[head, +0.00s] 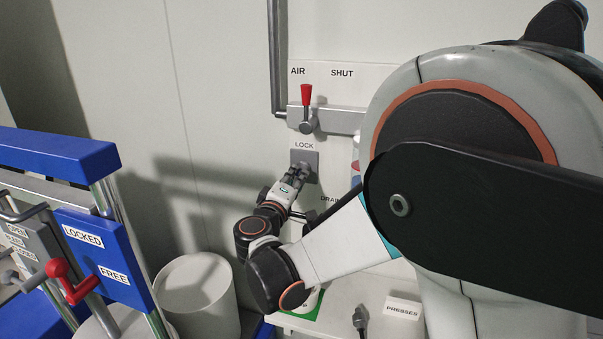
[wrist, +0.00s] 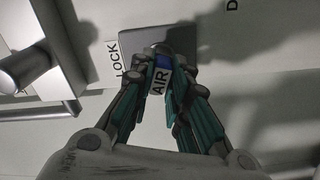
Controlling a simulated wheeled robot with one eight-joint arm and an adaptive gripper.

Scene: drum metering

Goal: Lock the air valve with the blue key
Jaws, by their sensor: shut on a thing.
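My gripper (head: 302,172) reaches to the grey lock plate (head: 313,158) under the LOCK label on the wall. In the wrist view my gripper (wrist: 163,72) is shut on the blue key (wrist: 163,60), which carries a white AIR tag. The key's front end is at the lock plate (wrist: 130,44); whether it is inside the keyhole is hidden. The air valve's red handle (head: 306,95) stands upright above the lock, close to the AIR label and left of the SHUT label.
A blue frame (head: 95,250) with LOCKED and FREE labels and a red lever (head: 72,282) stands at left. A pale drum (head: 198,297) stands below. A white shelf with a PRESSES label (head: 402,308) is at lower right. My arm hides much of the right wall.

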